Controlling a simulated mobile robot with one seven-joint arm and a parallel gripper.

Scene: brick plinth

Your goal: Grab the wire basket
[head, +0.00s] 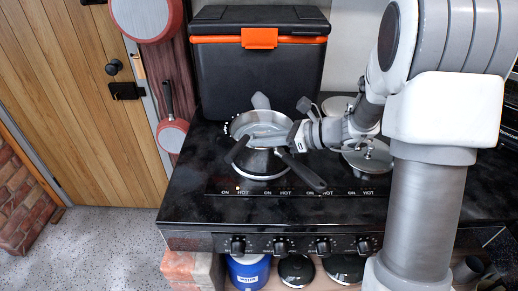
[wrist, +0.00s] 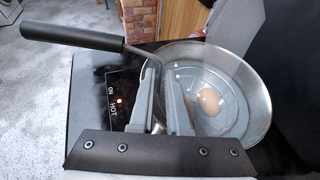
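I see no clear wire basket in either view. A round metal pan (head: 262,126) stands on the stove at the left. In the wrist view the metal pan (wrist: 262,115) has a brown egg-like thing (wrist: 209,101) in it. A long black handle (wrist: 72,35) reaches out to the left from its rim. My gripper (head: 268,139) is over the pan, coming in from the right. In the wrist view the fingers of my gripper (wrist: 163,75) are close together at the pan's near-left rim. I cannot tell whether they hold the rim or the handle's metal root.
The black stove top (head: 205,190) carries a glass lid (head: 368,156) at the right. A black cooler box (head: 240,75) with an orange latch stands behind. Pink pans (head: 172,135) hang at the left. A blue container (head: 249,272) is below the stove front.

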